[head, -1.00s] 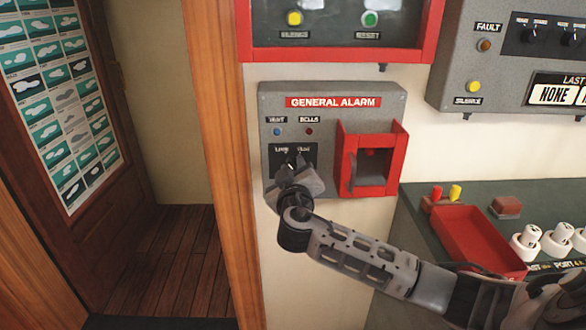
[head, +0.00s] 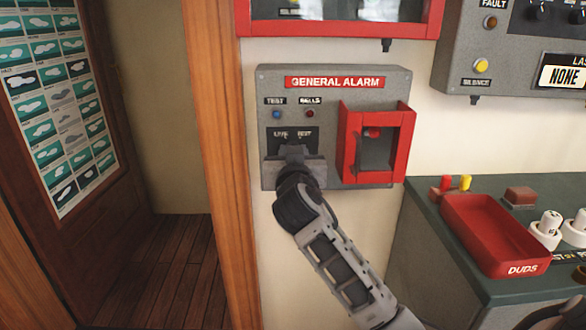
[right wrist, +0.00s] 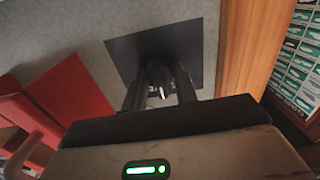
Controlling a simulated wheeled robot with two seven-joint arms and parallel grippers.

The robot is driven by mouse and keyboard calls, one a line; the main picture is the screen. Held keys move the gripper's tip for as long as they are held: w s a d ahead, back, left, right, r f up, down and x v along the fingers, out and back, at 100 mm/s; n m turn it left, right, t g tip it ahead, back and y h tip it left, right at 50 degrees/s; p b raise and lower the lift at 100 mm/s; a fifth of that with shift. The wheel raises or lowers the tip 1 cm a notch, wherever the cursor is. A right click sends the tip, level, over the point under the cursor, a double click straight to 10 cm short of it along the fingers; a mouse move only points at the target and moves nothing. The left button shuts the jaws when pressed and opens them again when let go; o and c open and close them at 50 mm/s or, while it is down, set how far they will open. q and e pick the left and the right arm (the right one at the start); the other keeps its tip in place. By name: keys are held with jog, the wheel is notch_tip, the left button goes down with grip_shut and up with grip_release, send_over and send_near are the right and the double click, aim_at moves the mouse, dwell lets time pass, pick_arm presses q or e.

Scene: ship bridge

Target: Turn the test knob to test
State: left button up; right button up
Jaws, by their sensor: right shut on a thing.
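The grey general alarm panel (head: 335,84) is on the wall in the head view. Its black knob plate (head: 309,136) carries the labels LIVE and TEST. My right gripper (head: 291,152) covers the lower part of that plate and hides the test knob in the head view. In the right wrist view the test knob (right wrist: 157,90) shows as a small dark piece with a light mark between the fingers of my right gripper (right wrist: 160,86), in front of the black plate (right wrist: 185,45). The right gripper is shut on the knob. My left gripper is not in view.
A red open-fronted box (head: 355,172) sticks out from the panel just right of my right gripper. A blue lamp (head: 277,115) and a dark red lamp (head: 310,114) sit above the plate. A red DUDS tray (head: 490,250) lies on the console at right. A doorway is at left.

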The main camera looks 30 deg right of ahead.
jog(key=m+b, duration=0.1)
jog(key=m, duration=0.1)
jog(key=m+b, duration=0.1)
jog(key=shift+f+m, duration=0.2)
jog(key=shift+m, duration=0.2)
jog(key=shift+m+b, duration=0.65)
jog(key=shift+m, duration=0.25)
jog(key=shift+r+m, duration=0.1)
jog(key=shift+m, duration=0.5)
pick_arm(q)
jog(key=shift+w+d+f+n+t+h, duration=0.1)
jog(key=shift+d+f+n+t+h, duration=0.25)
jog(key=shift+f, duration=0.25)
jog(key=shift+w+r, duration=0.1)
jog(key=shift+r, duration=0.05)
pick_arm(e)
jog(key=shift+m, duration=0.3)
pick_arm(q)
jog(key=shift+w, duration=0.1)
pick_arm(e)
jog(key=o, duration=1)
jog(key=shift+r, duration=0.1)
jog(key=shift+c, duration=0.2)
